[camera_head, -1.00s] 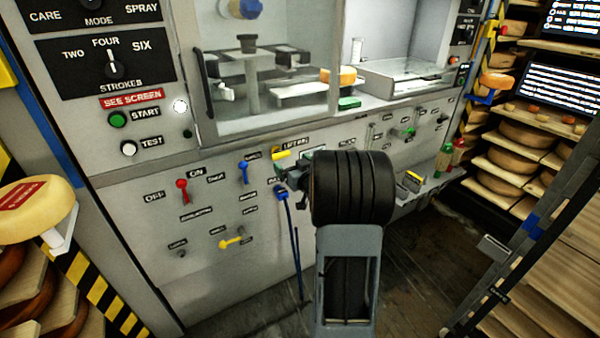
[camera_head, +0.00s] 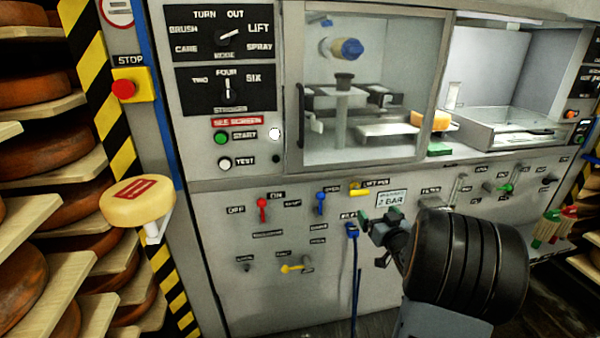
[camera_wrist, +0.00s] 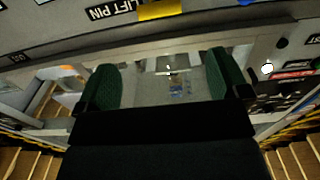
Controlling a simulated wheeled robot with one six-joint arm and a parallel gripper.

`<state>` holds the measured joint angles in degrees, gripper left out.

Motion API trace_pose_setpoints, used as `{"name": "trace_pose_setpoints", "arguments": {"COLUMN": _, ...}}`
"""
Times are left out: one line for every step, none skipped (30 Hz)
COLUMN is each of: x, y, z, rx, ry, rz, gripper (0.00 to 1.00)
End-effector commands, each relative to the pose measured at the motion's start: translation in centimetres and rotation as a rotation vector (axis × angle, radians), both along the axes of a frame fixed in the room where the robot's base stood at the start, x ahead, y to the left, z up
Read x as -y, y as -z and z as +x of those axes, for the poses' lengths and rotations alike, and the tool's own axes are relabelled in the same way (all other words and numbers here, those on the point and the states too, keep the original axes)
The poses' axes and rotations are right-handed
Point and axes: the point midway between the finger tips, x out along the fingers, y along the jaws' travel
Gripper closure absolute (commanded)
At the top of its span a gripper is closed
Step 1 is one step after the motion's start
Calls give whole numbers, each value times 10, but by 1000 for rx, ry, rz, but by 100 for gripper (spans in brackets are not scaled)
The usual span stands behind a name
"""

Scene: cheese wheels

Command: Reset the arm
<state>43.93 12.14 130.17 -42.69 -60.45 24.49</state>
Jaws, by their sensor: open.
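My gripper (camera_head: 377,216) is in front of the machine's lower panel, near the "2 BAR" label, with my black arm behind it at the lower right. In the wrist view my gripper (camera_wrist: 167,85) shows two green-padded fingers spread wide apart with nothing between them. The yellow lift pin handle (camera_head: 360,188) is just above and left of my gripper in the head view. It also shows at the top of the wrist view (camera_wrist: 162,10). My gripper appears apart from the panel, though the exact gap is hard to tell.
The machine (camera_head: 230,200) carries a red lever (camera_head: 262,209), blue lever (camera_head: 320,203), yellow lever (camera_head: 291,268) and hanging blue cable (camera_head: 355,290). A cheese wheel (camera_head: 137,200) sits on a bracket at left, below a red stop button (camera_head: 123,90). Racks of cheese stand far left.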

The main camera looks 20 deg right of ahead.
Motion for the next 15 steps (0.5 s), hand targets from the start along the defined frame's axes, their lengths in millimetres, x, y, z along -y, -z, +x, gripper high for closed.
{"name": "trace_pose_setpoints", "arguments": {"x": 0, "y": 0, "z": 0, "rx": 0, "ry": 0, "rz": 0, "gripper": 6}}
{"name": "trace_pose_setpoints", "arguments": {"x": 0, "y": 0, "z": 0, "rx": 0, "ry": 0, "rz": -3, "gripper": 6}}
{"name": "trace_pose_setpoints", "arguments": {"x": 1, "y": 1, "z": 0, "rx": -8, "ry": 3, "rz": -9, "gripper": 6}}
{"name": "trace_pose_setpoints", "arguments": {"x": 2, "y": 3, "z": 0, "rx": -21, "ry": 9, "rz": -13, "gripper": 6}}
{"name": "trace_pose_setpoints", "arguments": {"x": 3, "y": 7, "z": -1, "rx": -41, "ry": 18, "rz": -19, "gripper": 6}}
{"name": "trace_pose_setpoints", "arguments": {"x": 7, "y": 13, "z": -1, "rx": -77, "ry": 40, "rz": -23, "gripper": 6}}
{"name": "trace_pose_setpoints", "arguments": {"x": 11, "y": 19, "z": -3, "rx": -111, "ry": 62, "rz": -23, "gripper": 6}}
{"name": "trace_pose_setpoints", "arguments": {"x": 15, "y": 27, "z": -5, "rx": -153, "ry": 88, "rz": -22, "gripper": 6}}
{"name": "trace_pose_setpoints", "arguments": {"x": 22, "y": 40, "z": -10, "rx": -224, "ry": 133, "rz": -15, "gripper": 6}}
{"name": "trace_pose_setpoints", "arguments": {"x": 27, "y": 51, "z": -16, "rx": -284, "ry": 169, "rz": -6, "gripper": 6}}
{"name": "trace_pose_setpoints", "arguments": {"x": 31, "y": 61, "z": -23, "rx": -348, "ry": 208, "rz": 2, "gripper": 6}}
{"name": "trace_pose_setpoints", "arguments": {"x": 36, "y": 70, "z": -33, "rx": -433, "ry": 259, "rz": 15, "gripper": 6}}
{"name": "trace_pose_setpoints", "arguments": {"x": 36, "y": 74, "z": -41, "rx": -499, "ry": 292, "rz": 25, "gripper": 6}}
{"name": "trace_pose_setpoints", "arguments": {"x": 34, "y": 75, "z": -48, "rx": -563, "ry": 320, "rz": 37, "gripper": 6}}
{"name": "trace_pose_setpoints", "arguments": {"x": 28, "y": 74, "z": -57, "rx": -650, "ry": 348, "rz": 54, "gripper": 6}}
